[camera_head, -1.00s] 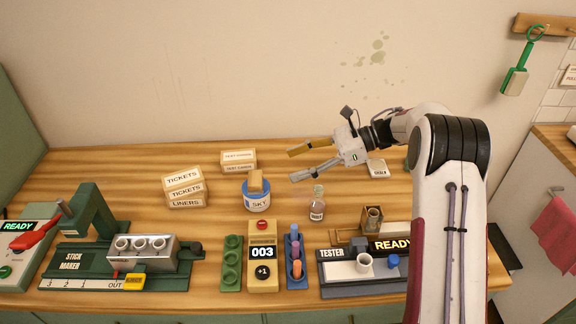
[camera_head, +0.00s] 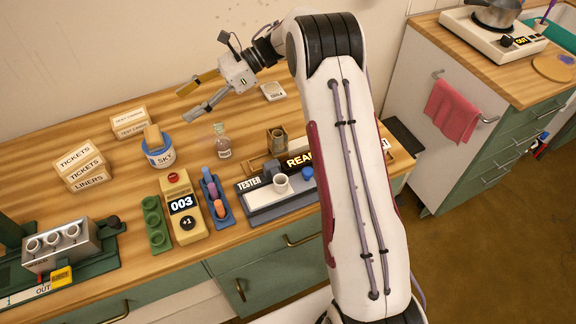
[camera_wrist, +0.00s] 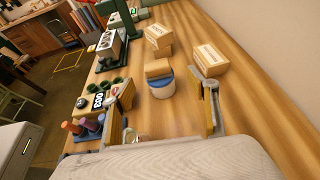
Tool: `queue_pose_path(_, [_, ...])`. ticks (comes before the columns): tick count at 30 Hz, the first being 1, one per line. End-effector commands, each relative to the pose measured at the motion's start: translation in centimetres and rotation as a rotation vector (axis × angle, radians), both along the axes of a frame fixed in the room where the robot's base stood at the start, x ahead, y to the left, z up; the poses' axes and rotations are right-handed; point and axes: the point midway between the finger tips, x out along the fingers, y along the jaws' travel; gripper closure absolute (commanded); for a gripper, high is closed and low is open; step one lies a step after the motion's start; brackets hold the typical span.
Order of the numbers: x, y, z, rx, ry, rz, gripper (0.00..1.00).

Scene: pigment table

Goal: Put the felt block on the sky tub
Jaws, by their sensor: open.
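The sky tub (camera_head: 160,157) is a small round tub with a blue rim and a SKY label. It stands upright on the wooden table, left of the glass bottle. The tan felt block (camera_head: 153,137) rests on top of it. In the wrist view the felt block (camera_wrist: 158,69) lies on the tub (camera_wrist: 161,86), between my fingers in the picture but beyond them. My gripper (camera_head: 187,104) is open and empty, above the table at the back, to the right of the tub. In the wrist view its fingers (camera_wrist: 162,128) are spread apart.
A glass bottle (camera_head: 222,142) stands right of the tub. Ticket and liner boxes (camera_head: 82,167) and card boxes (camera_head: 129,121) stand to the left. A counter (camera_head: 182,207), a green holder (camera_head: 156,224), a blue rack (camera_head: 217,199) and a tester (camera_head: 275,195) line the front.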

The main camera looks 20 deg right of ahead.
Motion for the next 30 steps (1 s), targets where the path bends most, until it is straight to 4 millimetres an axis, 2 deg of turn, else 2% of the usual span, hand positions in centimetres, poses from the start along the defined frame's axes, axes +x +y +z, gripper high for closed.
queue_pose_path(8, [3.4, 0.9, 5.2, 0.029, 0.041, -0.238, 0.41])
queue_pose_path(12, [5.5, 0.9, 9.1, 0.075, 0.091, -0.422, 0.41])
queue_pose_path(18, [7.6, -0.1, 14.5, 0.177, 0.180, -0.681, 0.41])
queue_pose_path(24, [8.4, -2.0, 19.5, 0.315, 0.291, -0.928, 0.41])
queue_pose_path(30, [7.8, -4.6, 23.6, 0.487, 0.424, -1.156, 0.41])
